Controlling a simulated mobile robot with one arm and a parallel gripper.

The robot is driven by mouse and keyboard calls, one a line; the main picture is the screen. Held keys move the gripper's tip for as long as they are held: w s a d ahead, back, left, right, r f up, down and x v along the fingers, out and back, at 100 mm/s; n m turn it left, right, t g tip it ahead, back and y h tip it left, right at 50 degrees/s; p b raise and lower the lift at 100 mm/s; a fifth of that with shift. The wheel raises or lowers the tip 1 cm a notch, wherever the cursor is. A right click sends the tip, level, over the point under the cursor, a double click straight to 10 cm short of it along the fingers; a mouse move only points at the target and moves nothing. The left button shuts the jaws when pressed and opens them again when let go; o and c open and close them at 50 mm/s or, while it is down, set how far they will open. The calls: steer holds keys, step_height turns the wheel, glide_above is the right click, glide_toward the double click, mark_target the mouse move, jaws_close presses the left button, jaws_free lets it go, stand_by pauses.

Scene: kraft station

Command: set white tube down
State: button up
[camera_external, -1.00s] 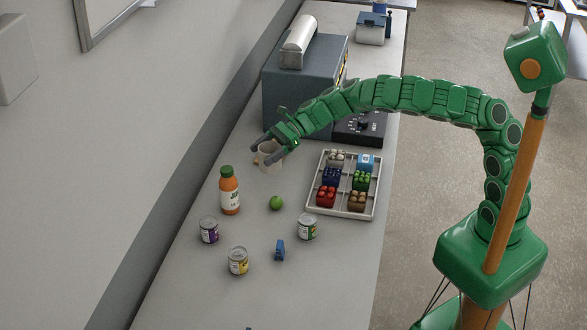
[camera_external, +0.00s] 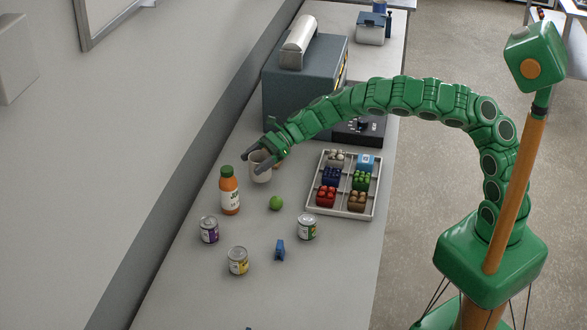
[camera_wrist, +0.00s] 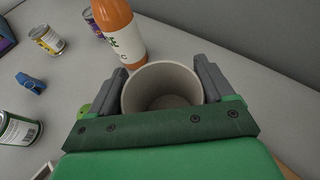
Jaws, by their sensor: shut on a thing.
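The white tube (camera_external: 261,170) is an open, cup-like cylinder, upright between my gripper's fingers. My gripper (camera_external: 262,163) is shut on it from both sides near the rim. In the wrist view my gripper (camera_wrist: 162,90) has one grey finger on each side of the white tube (camera_wrist: 162,75), and I look into its hollow inside. The tube is at the counter, behind the orange bottle; whether its base touches the counter I cannot tell.
An orange bottle (camera_external: 230,192) stands close in front of the tube. A green ball (camera_external: 276,203), several cans (camera_external: 307,228) and a blue piece (camera_external: 280,250) lie nearer. A divided tray (camera_external: 312,208) of bricks is to the right. A dark machine (camera_external: 290,105) stands behind.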

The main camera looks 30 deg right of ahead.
mark_target(251, 172)
steer(key=shift+f, duration=1.4)
steer(key=shift+f, duration=0.1)
steer(key=o, duration=0.9)
steer(key=v, duration=1.2)
